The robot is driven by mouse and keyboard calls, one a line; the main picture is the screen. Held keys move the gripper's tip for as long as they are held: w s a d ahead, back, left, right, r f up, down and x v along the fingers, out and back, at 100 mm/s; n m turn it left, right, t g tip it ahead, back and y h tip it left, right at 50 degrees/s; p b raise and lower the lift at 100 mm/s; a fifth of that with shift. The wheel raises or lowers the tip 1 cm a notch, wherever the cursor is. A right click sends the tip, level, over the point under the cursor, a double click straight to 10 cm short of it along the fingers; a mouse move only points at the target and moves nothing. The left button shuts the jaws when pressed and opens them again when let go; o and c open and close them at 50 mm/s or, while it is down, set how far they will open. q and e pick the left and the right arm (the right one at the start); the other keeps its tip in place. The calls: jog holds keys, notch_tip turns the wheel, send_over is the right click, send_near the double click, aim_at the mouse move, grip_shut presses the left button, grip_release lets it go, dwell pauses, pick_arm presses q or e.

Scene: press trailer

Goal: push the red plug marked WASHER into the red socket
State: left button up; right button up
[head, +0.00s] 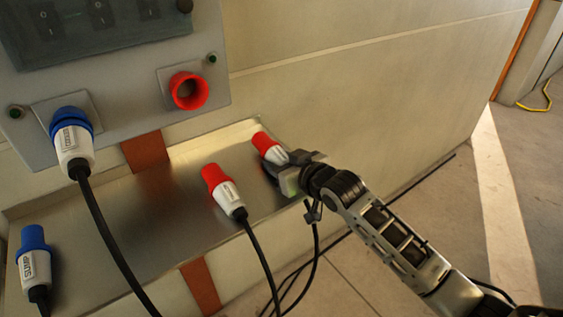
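The red socket (188,91) is on the grey panel at upper middle; its round mouth is empty. One red plug (267,145) with a white body is at the right end of the metal tray. My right gripper (281,168) is at its white body, with fingers beside it; whether they press on it is unclear, and they hide its rear. A second red plug (221,189) with a white body and black cable lies in the tray, to the left. Its label is too small to read, and no label shows on the first, so I cannot tell which is WASHER. My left gripper is out of view.
A blue plug (75,145) sits in the blue socket at the panel's left. Another blue plug (34,262) lies at the tray's left end. The metal tray (130,215) has bare room in its middle. Black cables hang over its front edge to the floor.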

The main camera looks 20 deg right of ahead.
jog(key=shift+c, duration=0.6)
jog(key=shift+s+r, duration=0.1)
jog(key=shift+r, duration=0.05)
jog(key=s+p, duration=0.1)
jog(key=s+r+p, duration=0.1)
jog(key=p, duration=0.1)
jog(key=shift+d+r, duration=0.2)
jog(key=shift+d, duration=0.2)
jog(key=shift+r+p+v, duration=0.25)
jog(key=shift+p+v, duration=0.45)
jog(key=shift+v, duration=0.8)
jog(key=shift+w, duration=0.1)
